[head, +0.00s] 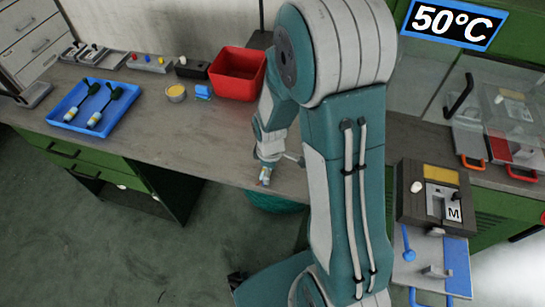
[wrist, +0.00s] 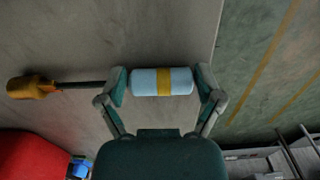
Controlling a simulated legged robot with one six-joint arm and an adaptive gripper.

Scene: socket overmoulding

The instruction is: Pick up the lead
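The lead (wrist: 163,82) is a pale blue cylinder with a yellow band. In the wrist view a thin dark rod runs left from it to an orange-brown end (wrist: 35,87). My gripper (wrist: 162,84) has its two fingers on the two ends of the cylinder, and the cylinder fills the gap between them. In the head view my gripper (head: 265,170) points down near the front edge of the bench, with the small blue and yellow piece at its tips. I cannot tell how high it is above the bench.
A blue tray (head: 64,113) with two similar dark-ended leads (head: 104,108) lies at the left of the bench (head: 150,135). A machine marked M (head: 436,190) is at right.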

